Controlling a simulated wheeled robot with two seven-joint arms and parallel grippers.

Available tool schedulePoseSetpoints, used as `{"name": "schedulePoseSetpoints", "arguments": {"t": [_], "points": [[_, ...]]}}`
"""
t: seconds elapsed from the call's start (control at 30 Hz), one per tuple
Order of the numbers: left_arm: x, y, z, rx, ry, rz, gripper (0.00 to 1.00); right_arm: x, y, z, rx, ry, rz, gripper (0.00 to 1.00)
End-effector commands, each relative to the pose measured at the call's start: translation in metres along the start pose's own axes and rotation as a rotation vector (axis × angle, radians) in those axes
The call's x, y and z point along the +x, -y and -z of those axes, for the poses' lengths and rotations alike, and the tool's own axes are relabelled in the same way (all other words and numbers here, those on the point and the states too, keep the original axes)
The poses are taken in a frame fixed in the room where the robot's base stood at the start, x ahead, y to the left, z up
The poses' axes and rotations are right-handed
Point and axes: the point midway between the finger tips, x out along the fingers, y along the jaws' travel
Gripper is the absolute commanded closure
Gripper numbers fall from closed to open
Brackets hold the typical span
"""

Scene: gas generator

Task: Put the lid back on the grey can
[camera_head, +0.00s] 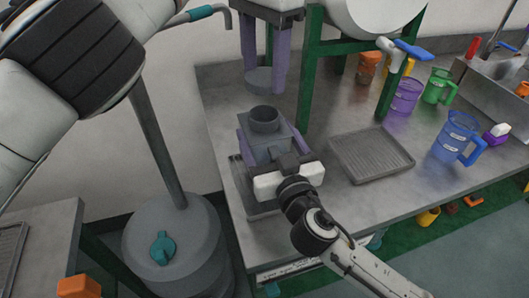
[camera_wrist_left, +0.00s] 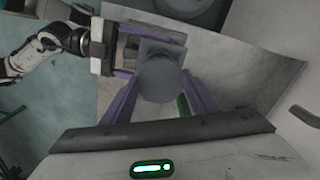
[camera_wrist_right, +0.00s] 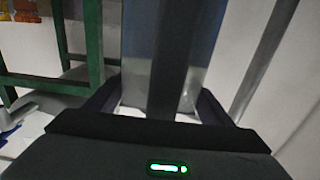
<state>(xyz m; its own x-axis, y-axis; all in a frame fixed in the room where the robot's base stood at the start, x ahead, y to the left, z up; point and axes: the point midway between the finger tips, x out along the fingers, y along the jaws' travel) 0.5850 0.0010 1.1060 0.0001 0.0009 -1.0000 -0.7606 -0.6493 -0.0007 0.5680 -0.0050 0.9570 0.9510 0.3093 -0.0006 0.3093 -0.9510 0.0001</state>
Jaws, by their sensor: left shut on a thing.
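The grey can (camera_head: 281,133) stands at the table's left end, its round open neck facing up. My left gripper (camera_head: 264,75) points down above the can, shut on the round grey lid (camera_head: 260,82); the lid is apart from the neck. In the left wrist view the lid (camera_wrist_left: 160,80) sits between the purple fingers and hides the neck. My right gripper (camera_head: 272,143) is low at the can, with its fingers on either side. In the right wrist view a tall bluish-grey body (camera_wrist_right: 190,60) stands between these fingers; whether they press on it is unclear.
A green frame (camera_head: 310,75) carrying a white tank (camera_head: 375,12) stands right behind the can. An empty grey tray (camera_head: 372,155) lies to its right. Coloured jugs, such as the blue one (camera_head: 458,135), stand farther right. A large grey drum (camera_head: 175,240) stands left of the table.

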Motion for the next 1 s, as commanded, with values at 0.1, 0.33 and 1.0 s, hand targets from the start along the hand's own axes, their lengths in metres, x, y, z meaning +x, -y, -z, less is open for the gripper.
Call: {"name": "schedulePoseSetpoints", "arguments": {"t": [0.1, 0.33, 1.0], "points": [[0.000, 0.000, 0.000, 0.000, 0.000, 0.000, 0.67, 0.000, 0.000, 0.000, 0.000, 0.000, 0.001, 0.65], [0.025, 0.000, -0.001, 0.003, 0.002, -0.003, 0.67, 0.000, 0.000, 0.000, 0.000, 0.000, 0.001, 0.66], [0.050, 0.000, -0.002, 0.000, 0.000, 0.001, 0.67, 0.000, 0.000, -0.001, -0.001, 0.001, 0.001, 0.66]]}}
